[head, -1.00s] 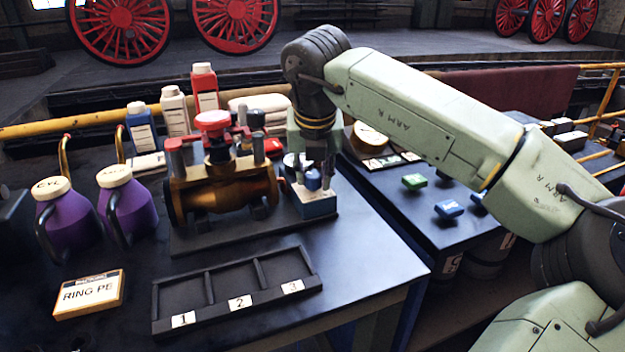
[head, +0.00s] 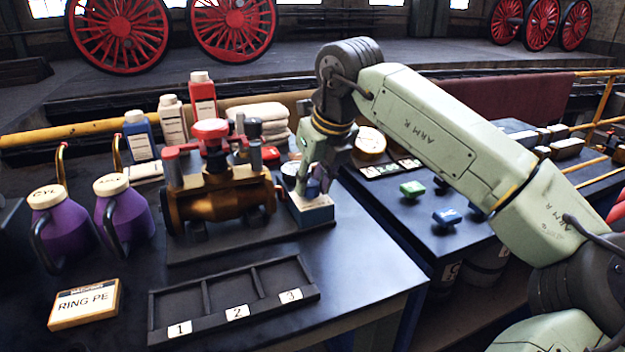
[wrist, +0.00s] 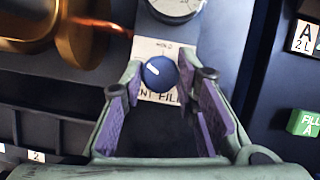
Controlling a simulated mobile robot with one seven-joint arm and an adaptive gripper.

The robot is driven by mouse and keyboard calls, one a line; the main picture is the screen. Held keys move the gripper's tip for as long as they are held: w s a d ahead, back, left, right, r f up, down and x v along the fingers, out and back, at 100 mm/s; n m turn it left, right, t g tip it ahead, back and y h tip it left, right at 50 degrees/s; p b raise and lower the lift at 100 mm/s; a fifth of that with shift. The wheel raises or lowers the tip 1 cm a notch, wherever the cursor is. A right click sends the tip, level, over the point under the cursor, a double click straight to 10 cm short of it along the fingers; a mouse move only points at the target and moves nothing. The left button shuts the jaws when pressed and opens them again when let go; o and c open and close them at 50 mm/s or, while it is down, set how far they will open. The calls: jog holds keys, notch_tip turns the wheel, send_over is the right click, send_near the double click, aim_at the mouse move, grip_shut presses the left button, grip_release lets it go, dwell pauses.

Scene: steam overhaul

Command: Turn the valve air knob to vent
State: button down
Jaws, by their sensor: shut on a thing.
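The valve air knob (wrist: 160,73) is round and blue with a white pointer mark, which points up and to the left in the wrist view. It sits on a white label plate (wrist: 140,50) reading "HOLD" above, with "NT" and "FILL" below; the left part of that lower text is hidden. In the head view, the knob's blue-sided box (head: 312,214) stands at the right end of the brass valve (head: 225,200). My gripper (wrist: 162,82) is shut on the knob, its purple-padded fingers on either side. It also shows in the head view (head: 318,188), pointing down and turned.
A black tray (head: 195,300) marked 1, 2, 3 lies in front. Purple oil jugs (head: 125,210) stand at left, several bottles (head: 203,95) behind the valve. A round gauge (wrist: 176,8) is just beyond the knob. Green (head: 412,188) and blue (head: 447,216) blocks are on the right table.

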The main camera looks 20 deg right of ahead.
jog(key=c, duration=1.2)
grip_release()
jog(key=shift+c, duration=0.2)
jog(key=v, duration=0.7)
jog(key=shift+r, duration=0.25)
jog(key=shift+s+r, duration=0.1)
